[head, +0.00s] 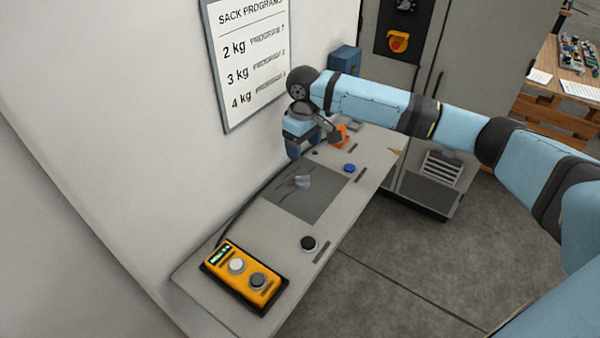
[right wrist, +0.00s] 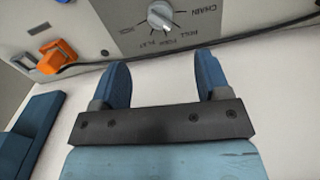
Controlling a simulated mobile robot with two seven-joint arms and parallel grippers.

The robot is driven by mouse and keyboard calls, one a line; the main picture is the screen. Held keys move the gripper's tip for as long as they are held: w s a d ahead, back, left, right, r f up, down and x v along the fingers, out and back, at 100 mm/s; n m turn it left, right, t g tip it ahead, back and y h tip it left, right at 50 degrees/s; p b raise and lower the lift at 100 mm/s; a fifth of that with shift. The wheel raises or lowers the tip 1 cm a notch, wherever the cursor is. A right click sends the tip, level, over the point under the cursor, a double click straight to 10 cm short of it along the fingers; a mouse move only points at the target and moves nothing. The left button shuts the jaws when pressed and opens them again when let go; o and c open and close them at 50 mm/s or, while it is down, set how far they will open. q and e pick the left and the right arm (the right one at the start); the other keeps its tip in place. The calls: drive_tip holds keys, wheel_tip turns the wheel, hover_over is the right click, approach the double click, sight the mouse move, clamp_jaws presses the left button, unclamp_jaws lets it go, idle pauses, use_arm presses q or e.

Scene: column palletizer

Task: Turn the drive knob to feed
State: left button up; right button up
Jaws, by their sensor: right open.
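The drive knob (right wrist: 160,14) is a round light-grey dial with printed words around it, among them "CHAIN" and "ROLL". It sits on the grey panel at the top of the right wrist view. My right gripper (right wrist: 163,78) is open, its two blue fingers apart and empty. The knob shows beyond the fingertips, roughly in line with the gap, and seems apart from them. In the head view my right gripper (head: 297,146) hangs at the far end of the console (head: 225,287), by the wall. My left gripper is not in view.
An orange handle (head: 341,135) is close beside the gripper; it also shows in the right wrist view (right wrist: 55,58). A blue button (head: 349,168), a black knob (head: 308,243) and a yellow button box (head: 243,272) are nearer. A sign (head: 250,62) hangs on the wall.

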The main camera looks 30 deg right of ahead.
sight(303, 176)
wheel_tip(303, 176, down, 11)
drive_tip(key=shift+w+f+p, duration=0.1)
drive_tip(key=shift+p, duration=0.75)
drive_tip(key=shift+w+f, duration=0.15)
drive_tip(key=shift+f, duration=0.4)
drive_tip(key=shift+r, duration=0.1)
drive_tip(key=c, duration=0.9)
